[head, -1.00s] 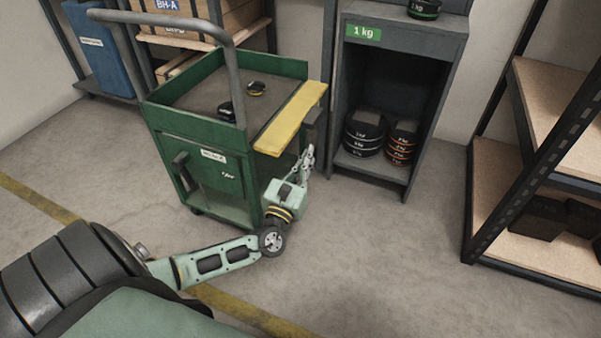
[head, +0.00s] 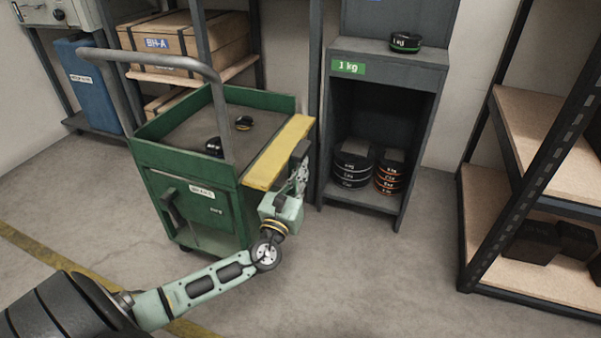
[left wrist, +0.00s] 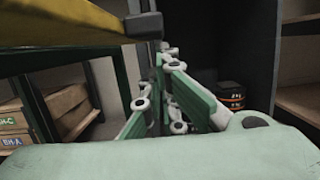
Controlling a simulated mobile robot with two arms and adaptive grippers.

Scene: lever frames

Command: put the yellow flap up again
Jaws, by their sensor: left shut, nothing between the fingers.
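The yellow flap (head: 279,153) runs along the right side of the green cart (head: 190,160). It sticks out near the height of the cart's rim; I cannot tell if it is fully level. My left gripper (head: 301,160) is shut and empty at the flap's outer edge, with its wrist lower down. In the left wrist view the flap (left wrist: 60,22) crosses the upper left, close to the dark fingertips (left wrist: 145,26). I cannot tell whether they touch it. My right gripper is out of view.
Two small dark objects lie on the cart's top. A grey shelf unit (head: 385,58) with stacked weights (head: 353,163) stands close to the right of my left gripper. A wooden-shelved rack (head: 530,210) is at far right. The floor between is clear.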

